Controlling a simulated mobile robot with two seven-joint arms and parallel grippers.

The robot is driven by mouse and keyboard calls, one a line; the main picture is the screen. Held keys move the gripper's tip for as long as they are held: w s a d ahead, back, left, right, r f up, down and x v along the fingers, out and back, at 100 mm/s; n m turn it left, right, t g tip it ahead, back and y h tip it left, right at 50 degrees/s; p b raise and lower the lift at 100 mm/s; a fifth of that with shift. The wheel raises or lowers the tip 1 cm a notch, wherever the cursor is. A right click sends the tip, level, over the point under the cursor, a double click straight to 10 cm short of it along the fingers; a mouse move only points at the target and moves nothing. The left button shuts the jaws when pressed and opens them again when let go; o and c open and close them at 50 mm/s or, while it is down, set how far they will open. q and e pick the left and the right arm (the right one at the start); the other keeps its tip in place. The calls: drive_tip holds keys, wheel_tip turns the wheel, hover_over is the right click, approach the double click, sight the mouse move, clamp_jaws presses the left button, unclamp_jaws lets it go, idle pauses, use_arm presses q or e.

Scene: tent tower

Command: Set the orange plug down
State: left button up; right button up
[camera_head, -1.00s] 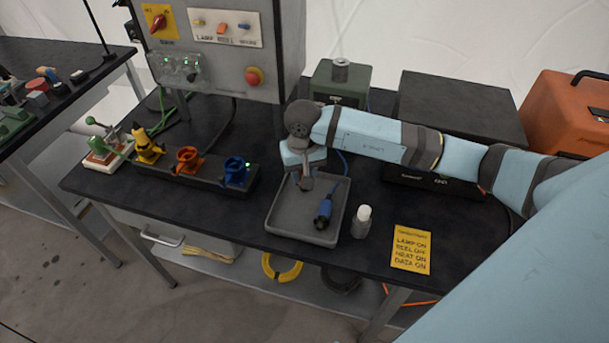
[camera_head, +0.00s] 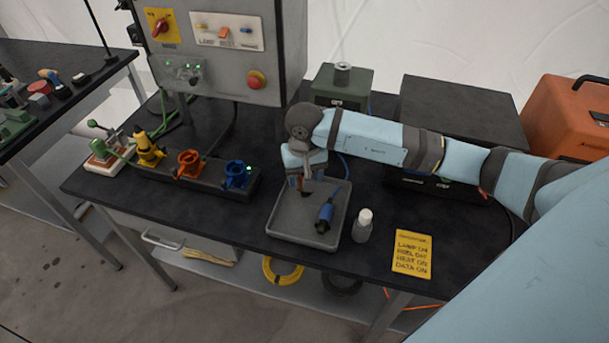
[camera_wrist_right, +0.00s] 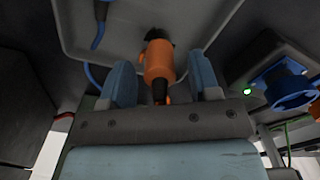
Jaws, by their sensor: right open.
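The orange plug (camera_wrist_right: 158,62) lies between the two fingers of my right gripper (camera_wrist_right: 162,82), with gaps on both sides of it. The gripper is open and points down over the left part of the grey tray (camera_head: 277,222). The plug's dark end is against or close to the tray floor; I cannot tell if it rests there fully. In the head view my right gripper (camera_head: 303,186) hides most of the plug. My left gripper is not in view.
A blue plug (camera_head: 325,214) lies in the tray to the right. A white-capped bottle (camera_head: 362,226) and a yellow note (camera_head: 412,254) stand and lie right of the tray. A socket strip with yellow, orange and blue sockets (camera_head: 236,174) is to the left.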

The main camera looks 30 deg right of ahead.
wheel_tip(320, 180, up, 11)
drive_tip(key=p, duration=0.3)
drive_tip(key=shift+r, duration=0.2)
